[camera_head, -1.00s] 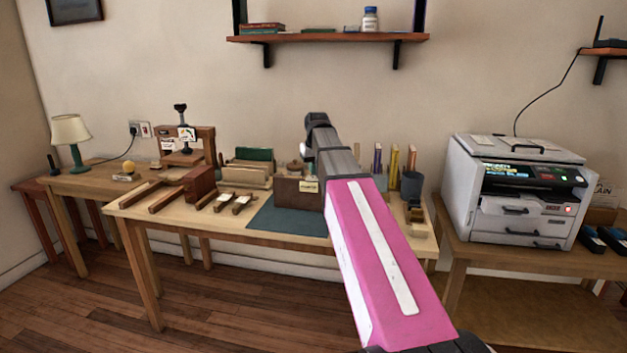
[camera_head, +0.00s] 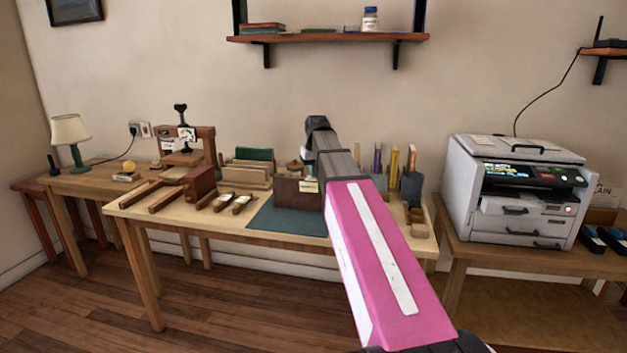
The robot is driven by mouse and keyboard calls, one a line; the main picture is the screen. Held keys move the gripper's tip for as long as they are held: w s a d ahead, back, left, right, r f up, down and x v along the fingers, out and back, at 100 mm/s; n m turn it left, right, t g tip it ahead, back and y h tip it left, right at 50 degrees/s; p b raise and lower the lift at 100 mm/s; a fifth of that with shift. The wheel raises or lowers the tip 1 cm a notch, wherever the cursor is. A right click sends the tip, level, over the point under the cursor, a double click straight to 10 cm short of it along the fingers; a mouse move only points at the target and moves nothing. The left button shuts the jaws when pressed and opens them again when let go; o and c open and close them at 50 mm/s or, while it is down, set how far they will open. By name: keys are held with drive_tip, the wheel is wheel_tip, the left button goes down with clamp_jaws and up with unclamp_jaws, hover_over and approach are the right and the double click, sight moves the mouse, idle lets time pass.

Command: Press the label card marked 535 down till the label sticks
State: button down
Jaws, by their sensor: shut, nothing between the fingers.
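A small pale label card (camera_head: 309,186) shows on the front of a dark brown box (camera_head: 289,193) on the worktable, just left of my arm. Its print is too small to read, so I cannot confirm the 535. My pink and grey arm reaches up over the table, and its dark end (camera_head: 318,123) stands above the box in the picture. My gripper's fingers are hidden behind the arm, so I cannot tell whether they touch the card. The arm also covers the right side of the box.
A green mat (camera_head: 283,219) lies in front of the box. Wooden blocks and a press (camera_head: 187,148) stand to the left. Upright books (camera_head: 395,165) and a dark cup (camera_head: 411,187) stand to the right. A printer (camera_head: 515,190) is on the right table.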

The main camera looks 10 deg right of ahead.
drive_tip(key=shift+f, duration=0.3)
idle(1.1)
idle(0.3)
drive_tip(key=shift+r, duration=3.5)
